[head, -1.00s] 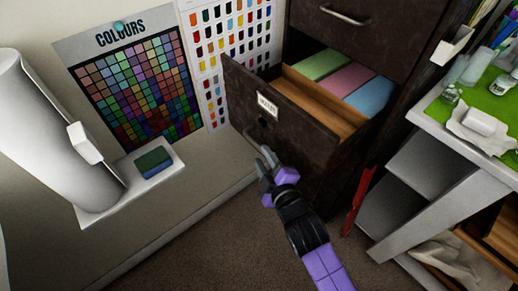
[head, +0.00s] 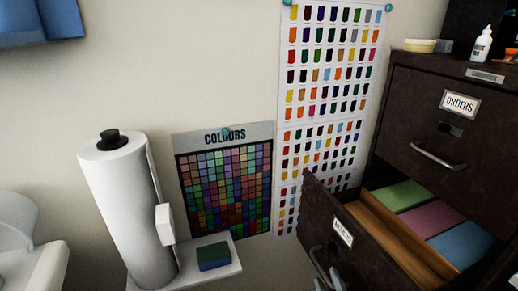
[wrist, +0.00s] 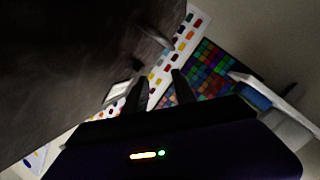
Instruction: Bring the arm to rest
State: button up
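The rest of my arm is hidden in the head view.
Green, pink and blue folders (head: 432,220) lie in the drawer. A white roll (head: 125,205) and a small shelf with a green-and-blue sponge (head: 214,257) are at the left. Colour charts (head: 225,185) hang on the wall. A white bottle (head: 482,43) stands on the cabinet.

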jog(key=s+d+r+m+p, duration=0.1)
jog(key=s+r+m, duration=0.2)
jog(key=s, duration=0.8)
jog(key=s+d+r+m+g+p, duration=0.1)
jog(key=s+r+m+p, duration=0.1)
jog(key=s, duration=1)
jog(key=s+r+m+g+p, duration=0.1)
jog(key=s+r+m, duration=0.2)
jog(key=s, duration=0.9)
jog(key=shift+s+d+r+m, duration=0.25)
jog(key=shift+d+r+m, duration=0.15)
jog(key=shift+m, duration=0.2)
